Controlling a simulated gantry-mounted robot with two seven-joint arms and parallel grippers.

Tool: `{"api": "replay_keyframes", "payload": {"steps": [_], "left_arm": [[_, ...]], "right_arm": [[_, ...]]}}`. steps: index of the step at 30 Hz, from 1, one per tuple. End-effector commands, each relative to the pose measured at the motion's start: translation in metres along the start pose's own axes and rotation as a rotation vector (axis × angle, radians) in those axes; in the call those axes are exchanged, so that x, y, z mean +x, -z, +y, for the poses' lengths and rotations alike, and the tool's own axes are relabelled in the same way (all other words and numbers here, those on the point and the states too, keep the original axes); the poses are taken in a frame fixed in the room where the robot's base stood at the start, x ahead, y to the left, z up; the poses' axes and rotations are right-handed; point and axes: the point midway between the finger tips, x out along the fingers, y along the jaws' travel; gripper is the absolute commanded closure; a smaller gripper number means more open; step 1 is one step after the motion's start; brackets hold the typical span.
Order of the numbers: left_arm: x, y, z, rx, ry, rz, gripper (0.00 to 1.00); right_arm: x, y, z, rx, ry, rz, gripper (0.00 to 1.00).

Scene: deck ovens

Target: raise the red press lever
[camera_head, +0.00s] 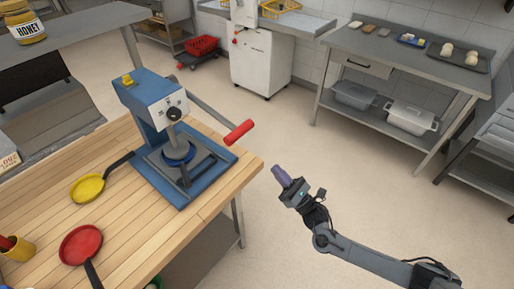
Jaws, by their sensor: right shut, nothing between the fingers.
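The blue press (152,105) stands on the wooden table, with a grey plate on its blue base. Its grey lever arm slants down to the right and ends in a red handle (239,132) that reaches out past the table's edge. My right gripper (280,174) is below and to the right of the red handle, apart from it, over the floor beside the table. Its purple fingers are together and empty. My left gripper is not in view.
A yellow pan (89,187), a red pan (80,245) and a yellow cup (19,249) are on the wooden table (140,236), left of and in front of the press. A steel table (405,58) stands at the back right. The floor around my right arm is clear.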

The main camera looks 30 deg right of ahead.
Motion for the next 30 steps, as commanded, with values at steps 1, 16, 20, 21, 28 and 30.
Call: {"api": "replay_keyframes", "payload": {"steps": [1,16,20,21,28,30], "left_arm": [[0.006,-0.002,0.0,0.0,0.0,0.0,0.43],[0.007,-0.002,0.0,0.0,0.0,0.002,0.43],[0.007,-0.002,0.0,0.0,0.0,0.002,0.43],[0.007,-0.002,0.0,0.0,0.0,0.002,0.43],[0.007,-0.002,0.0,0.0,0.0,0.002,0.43],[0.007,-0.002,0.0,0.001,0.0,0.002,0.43]], "right_arm": [[0.0,0.003,-0.001,-0.003,-0.002,-0.007,1.0],[0.005,0.002,-0.002,-0.004,-0.004,-0.017,1.0],[0.009,0.002,-0.002,-0.004,-0.004,-0.017,1.0],[0.011,0.002,-0.002,-0.004,-0.004,-0.018,1.0],[0.042,0.0,-0.002,-0.004,-0.004,-0.021,1.0],[0.055,0.0,-0.002,-0.004,-0.005,-0.02,1.0]]}}
